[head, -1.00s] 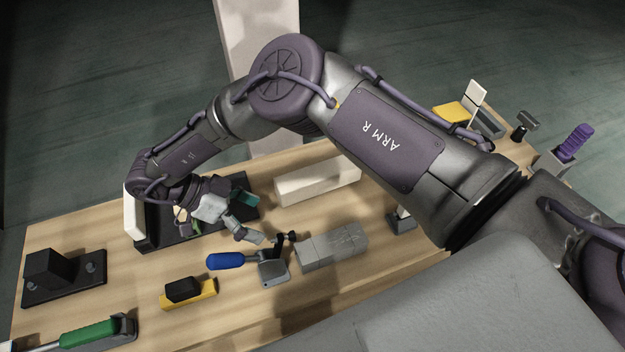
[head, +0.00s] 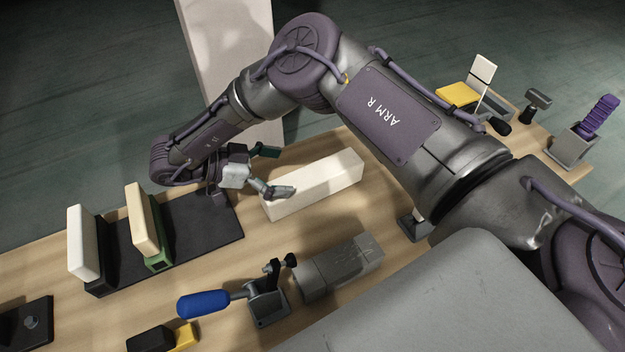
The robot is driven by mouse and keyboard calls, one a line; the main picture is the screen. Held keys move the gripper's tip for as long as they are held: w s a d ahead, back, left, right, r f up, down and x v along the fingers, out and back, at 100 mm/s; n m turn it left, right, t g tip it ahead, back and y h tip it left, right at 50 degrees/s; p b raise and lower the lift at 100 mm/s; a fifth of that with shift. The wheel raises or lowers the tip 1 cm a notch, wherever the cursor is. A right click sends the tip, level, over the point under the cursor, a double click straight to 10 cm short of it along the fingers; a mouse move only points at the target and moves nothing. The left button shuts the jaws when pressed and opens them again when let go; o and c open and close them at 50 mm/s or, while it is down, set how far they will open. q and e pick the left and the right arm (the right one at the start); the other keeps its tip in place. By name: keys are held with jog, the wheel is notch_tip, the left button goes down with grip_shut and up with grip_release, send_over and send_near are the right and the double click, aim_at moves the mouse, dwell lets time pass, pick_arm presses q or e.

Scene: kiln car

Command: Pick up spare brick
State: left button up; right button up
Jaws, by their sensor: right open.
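A long cream block (head: 318,184), which I take for the spare brick, lies flat on the wooden table behind the grey block. My right gripper (head: 273,171) is open, at the block's left end. One finger overlaps the near left part of the block in the picture and the other shows beyond it. I cannot tell whether the fingers touch it. Nothing shows between the fingers. My left gripper is out of view.
A black tray (head: 203,228) at left holds an upright white slab (head: 83,243) and a tan slab (head: 141,219). Purple-handled tool (head: 597,118) stands far right.

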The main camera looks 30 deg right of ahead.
aim_at(311, 174)
jog(key=shift+s+d+f, duration=0.15)
jog(key=shift+s+d, duration=0.05)
jog(key=shift+d, duration=0.25)
jog(key=x, duration=0.2)
jog(key=p+x, duration=0.1)
jog(key=x, duration=0.1)
jog(key=shift+s+d+p, duration=0.25)
jog(key=shift+s+p, duration=0.05)
jog(key=shift+s, duration=0.05)
jog(key=shift+d, duration=0.2)
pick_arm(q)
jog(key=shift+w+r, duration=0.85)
pick_arm(e)
jog(key=shift+a, duration=0.1)
jog(key=shift+c, duration=0.7)
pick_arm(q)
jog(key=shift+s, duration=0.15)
pick_arm(e)
grip_shut()
